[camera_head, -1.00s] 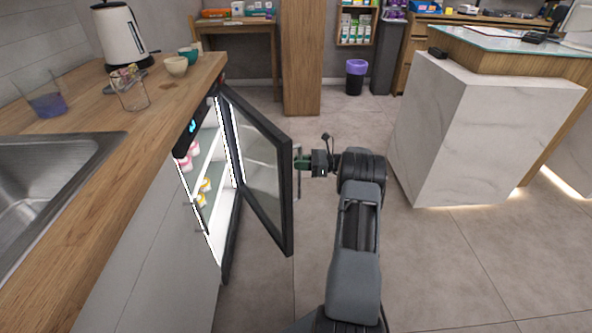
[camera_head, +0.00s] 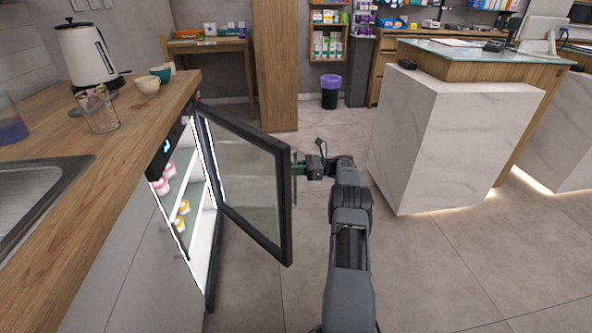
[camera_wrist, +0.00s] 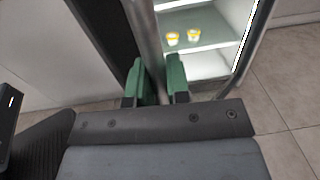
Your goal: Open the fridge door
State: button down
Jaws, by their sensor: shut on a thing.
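The fridge door (camera_head: 250,185) is a dark-framed glass panel. It stands well open, swung out from the lit fridge (camera_head: 200,225) under the wooden counter. My gripper (camera_head: 300,168) is at the door's outer edge in the head view. In the wrist view my gripper (camera_wrist: 160,82) has its green fingers on either side of the grey upright bar handle (camera_wrist: 147,40), shut on it. Inside the fridge, pink-lidded jars (camera_head: 165,178) and yellow-lidded jars (camera_head: 182,210) sit on shelves. Part of the handle is hidden by the fingers.
A white marble counter (camera_head: 430,140) stands to the right of my arm, with clear tiled floor between. A sink (camera_head: 40,185), kettle (camera_head: 88,52), glass beaker (camera_head: 100,115) and bowls are on the wooden counter. A bin (camera_head: 330,92) stands at the back.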

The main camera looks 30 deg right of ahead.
jog(key=shift+w, duration=0.1)
jog(key=c, duration=1.1)
grip_release()
jog(key=v, duration=0.7)
jog(key=shift+d+p, duration=0.2)
jog(key=shift+p, duration=0.2)
jog(key=shift+c, duration=0.4)
